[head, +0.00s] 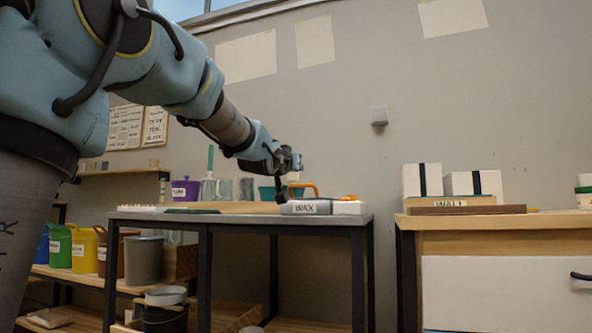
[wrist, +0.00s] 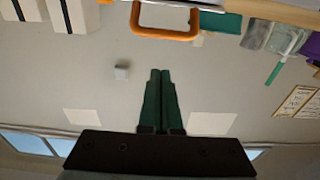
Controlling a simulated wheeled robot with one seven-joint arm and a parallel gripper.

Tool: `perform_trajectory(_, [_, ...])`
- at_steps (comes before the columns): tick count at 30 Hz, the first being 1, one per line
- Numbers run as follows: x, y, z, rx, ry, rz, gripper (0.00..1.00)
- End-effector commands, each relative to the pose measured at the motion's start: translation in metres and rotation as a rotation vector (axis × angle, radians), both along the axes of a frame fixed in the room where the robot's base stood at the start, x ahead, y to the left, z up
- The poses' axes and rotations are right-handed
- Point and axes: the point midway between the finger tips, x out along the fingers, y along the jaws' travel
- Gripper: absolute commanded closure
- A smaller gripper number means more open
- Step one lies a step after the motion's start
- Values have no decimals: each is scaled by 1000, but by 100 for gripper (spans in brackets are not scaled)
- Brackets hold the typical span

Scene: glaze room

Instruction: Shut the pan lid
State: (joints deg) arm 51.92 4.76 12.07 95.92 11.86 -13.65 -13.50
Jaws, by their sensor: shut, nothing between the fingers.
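The wax pan (head: 306,208) is a low grey box labelled WAX near the right end of the dark-framed table. An orange U-shaped handle (head: 303,187) rises at its top. The same handle shows large at the top of the upside-down wrist view (wrist: 165,33), against a pale edge. I cannot tell how far the lid is open. My gripper (head: 281,198) points down just left of the handle in the head view. Its dark green fingers (wrist: 160,72) are together and empty in the wrist view, with a gap in the picture between their tips and the handle.
The table top (head: 240,218) carries the pan. Teal (head: 268,193) and purple (head: 185,190) containers stand behind. A counter (head: 480,222) with white boxes stands right, across a gap. Coloured buckets (head: 83,250) sit on the lower left shelf. A small grey box (head: 379,115) is on the wall.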

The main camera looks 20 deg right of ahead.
Motion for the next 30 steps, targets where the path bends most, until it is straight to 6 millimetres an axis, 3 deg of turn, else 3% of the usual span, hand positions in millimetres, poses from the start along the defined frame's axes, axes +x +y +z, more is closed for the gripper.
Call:
perform_trajectory(9, [-39,36,-30,-4,1,-1,100])
perform_trajectory(16, [-55,52,-43,-3,-2,0,100])
perform_trajectory(25, [-56,57,-50,7,8,8,100])
perform_trajectory(28, [-44,72,-69,54,61,43,100])
perform_trajectory(30, [-33,92,-96,113,133,85,100])
